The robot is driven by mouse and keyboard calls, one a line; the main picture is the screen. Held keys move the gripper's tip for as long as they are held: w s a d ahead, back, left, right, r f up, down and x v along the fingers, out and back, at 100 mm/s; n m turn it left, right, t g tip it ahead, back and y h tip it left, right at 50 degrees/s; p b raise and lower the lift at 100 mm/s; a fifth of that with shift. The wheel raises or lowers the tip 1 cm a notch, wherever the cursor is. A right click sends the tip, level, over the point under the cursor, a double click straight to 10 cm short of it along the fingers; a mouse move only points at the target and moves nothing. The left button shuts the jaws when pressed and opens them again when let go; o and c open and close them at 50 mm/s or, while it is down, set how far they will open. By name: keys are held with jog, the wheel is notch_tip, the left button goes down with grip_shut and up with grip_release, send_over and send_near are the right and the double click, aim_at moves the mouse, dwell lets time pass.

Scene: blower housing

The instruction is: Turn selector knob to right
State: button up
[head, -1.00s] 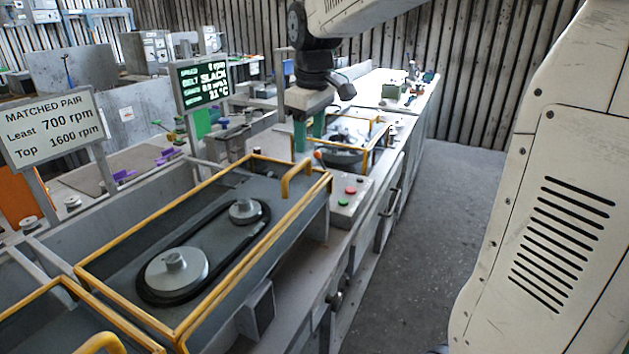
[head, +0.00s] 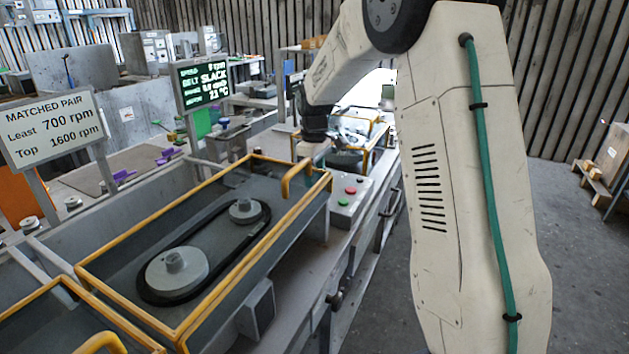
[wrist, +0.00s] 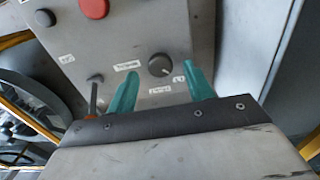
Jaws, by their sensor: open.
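The selector knob (wrist: 160,65) is a small round dark knob with a pale pointer mark, on a grey control panel (wrist: 150,30) in the wrist view. Small white labels sit around it. My gripper (wrist: 163,85) has its two teal fingers apart, one on each side of the knob at its lower edge in the picture. Nothing is between the fingers except the view of the panel, and I cannot tell whether they touch the knob. In the head view the fingers are hidden behind the yellow guard and my own arm.
A red button (wrist: 94,7) and a dark button (wrist: 45,18) sit above on the panel. A toggle lever (wrist: 94,95) stands left of the left finger. A yellow-railed belt guard (head: 255,240) is close by. A display (head: 203,84) reads belt SLACK.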

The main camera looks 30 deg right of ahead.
jog(key=shift+f, duration=0.95)
jog(key=c, duration=1)
jog(key=shift+m, duration=0.5)
jog(key=m, duration=0.4)
jog(key=shift+m, duration=0.4)
jog(key=m, duration=0.6)
jog(key=shift+r, duration=0.1)
